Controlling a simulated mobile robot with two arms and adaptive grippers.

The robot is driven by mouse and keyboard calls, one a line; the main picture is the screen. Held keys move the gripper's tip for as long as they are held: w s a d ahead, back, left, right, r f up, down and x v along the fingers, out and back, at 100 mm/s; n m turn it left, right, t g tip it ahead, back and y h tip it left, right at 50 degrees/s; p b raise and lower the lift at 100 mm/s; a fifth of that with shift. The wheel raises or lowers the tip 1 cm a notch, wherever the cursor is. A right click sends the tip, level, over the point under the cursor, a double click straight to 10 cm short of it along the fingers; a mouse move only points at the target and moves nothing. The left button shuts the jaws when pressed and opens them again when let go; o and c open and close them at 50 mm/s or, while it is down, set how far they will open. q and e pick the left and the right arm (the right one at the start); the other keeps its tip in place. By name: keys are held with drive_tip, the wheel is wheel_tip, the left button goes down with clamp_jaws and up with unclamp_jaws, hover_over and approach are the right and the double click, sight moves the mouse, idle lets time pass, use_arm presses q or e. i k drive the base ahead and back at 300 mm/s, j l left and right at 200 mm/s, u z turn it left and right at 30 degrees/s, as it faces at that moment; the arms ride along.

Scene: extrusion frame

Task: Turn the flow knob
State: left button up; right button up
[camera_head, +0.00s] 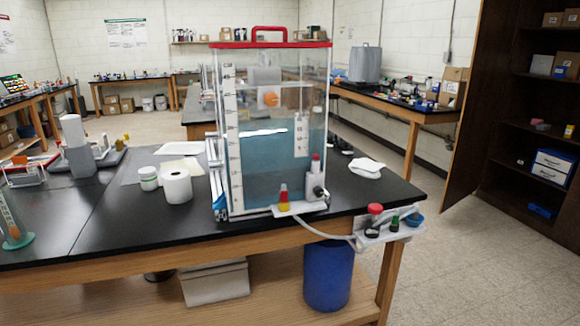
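A tall clear tank (262,165) with a red lid and red handle stands near the right end of the black bench. It holds blue-tinted liquid and has a white scale strip on its left side. Several parts could be the flow knob: a dark round fitting (318,191) low at the tank's right front, a red-capped part (375,210) on a small white shelf at the bench's right edge, and an orange round part (270,98) high in the tank. I cannot tell which is the flow knob. Neither of my grippers is in view.
On the black bench (120,220), a white roll (176,186) and a small jar (148,178) stand left of the tank. A white cloth (366,168) lies to its right. A pale hose (325,234) runs from the tank's base to the side shelf. A blue bin (328,275) stands below.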

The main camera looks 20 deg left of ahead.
sight(318, 191)
drive_tip(key=i+l+u, duration=0.1)
drive_tip(key=l, duration=0.25)
drive_tip(key=i+l+u, duration=0.1)
drive_tip(key=i+l, duration=0.2)
drive_tip(key=i+l+u, duration=0.1)
drive_tip(key=l, duration=0.35)
drive_tip(key=i+l+u, duration=0.1)
drive_tip(key=i+l, duration=0.15)
drive_tip(key=l, duration=0.1)
